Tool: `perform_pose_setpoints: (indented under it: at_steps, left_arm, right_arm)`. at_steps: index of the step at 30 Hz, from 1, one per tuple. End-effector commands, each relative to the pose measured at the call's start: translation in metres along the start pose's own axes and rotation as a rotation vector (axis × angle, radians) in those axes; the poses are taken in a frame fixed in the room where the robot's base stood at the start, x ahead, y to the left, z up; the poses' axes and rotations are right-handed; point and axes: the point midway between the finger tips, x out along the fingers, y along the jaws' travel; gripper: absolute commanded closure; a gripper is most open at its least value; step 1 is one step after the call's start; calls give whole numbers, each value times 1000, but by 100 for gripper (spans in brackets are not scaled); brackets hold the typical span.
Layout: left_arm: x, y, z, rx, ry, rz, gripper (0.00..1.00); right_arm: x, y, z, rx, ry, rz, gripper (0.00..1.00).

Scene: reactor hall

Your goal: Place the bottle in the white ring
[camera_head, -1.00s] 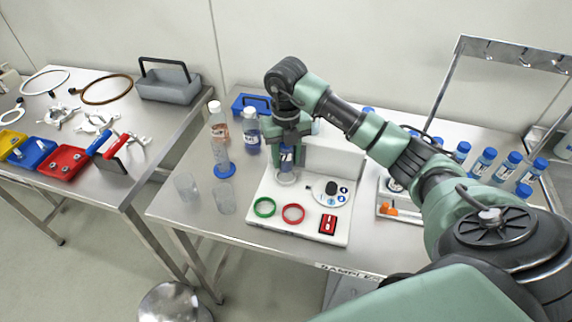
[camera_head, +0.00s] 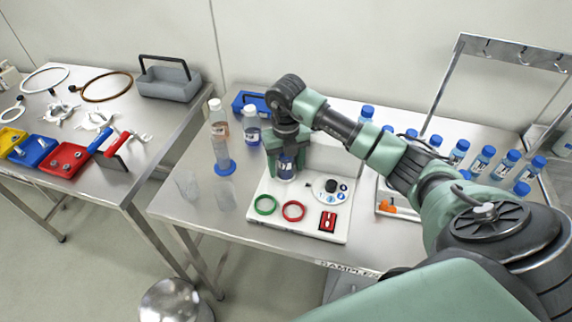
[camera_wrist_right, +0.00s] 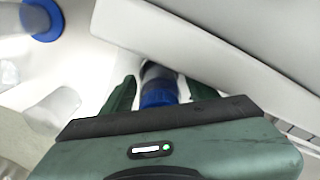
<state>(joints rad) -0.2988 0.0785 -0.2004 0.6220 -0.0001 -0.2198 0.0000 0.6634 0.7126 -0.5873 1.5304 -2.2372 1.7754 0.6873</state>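The bottle (camera_head: 287,167), with a blue cap and dark label, stands upright on the white board (camera_head: 259,226) at the place of the white ring. The ring itself is hardly visible around its base. My right gripper (camera_head: 286,161) is down around the bottle from above. In the right wrist view the blue cap (camera_wrist_right: 158,93) shows between the two green fingers (camera_wrist_right: 160,92), with narrow gaps on both sides, so the gripper looks open. My left gripper is out of view.
A green ring (camera_head: 265,205) and a red ring (camera_head: 293,211) lie in front on the board. Several blue-capped bottles (camera_head: 482,160) stand right. A raised white block (camera_head: 335,158) is behind the gripper.

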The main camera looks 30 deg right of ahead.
Motion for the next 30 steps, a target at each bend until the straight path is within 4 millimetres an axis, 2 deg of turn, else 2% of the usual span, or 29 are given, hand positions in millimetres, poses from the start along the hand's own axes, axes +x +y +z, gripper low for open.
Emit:
perform_pose_setpoints:
  at_steps: [4,8,16,21,26,30]
  left_arm:
    - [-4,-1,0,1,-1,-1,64]
    - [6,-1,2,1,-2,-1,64]
    - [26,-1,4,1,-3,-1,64]
    - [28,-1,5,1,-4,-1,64]
    - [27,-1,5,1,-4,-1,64]
    - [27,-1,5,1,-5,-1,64]
  right_arm:
    - [-5,0,0,0,0,1,41]
    - [-17,0,2,0,-5,1,41]
    - [-75,0,2,0,-7,1,41]
    - [-109,-1,1,1,-6,-1,41]
    - [-121,0,1,0,-2,0,41]
    - [-123,0,0,1,1,0,41]
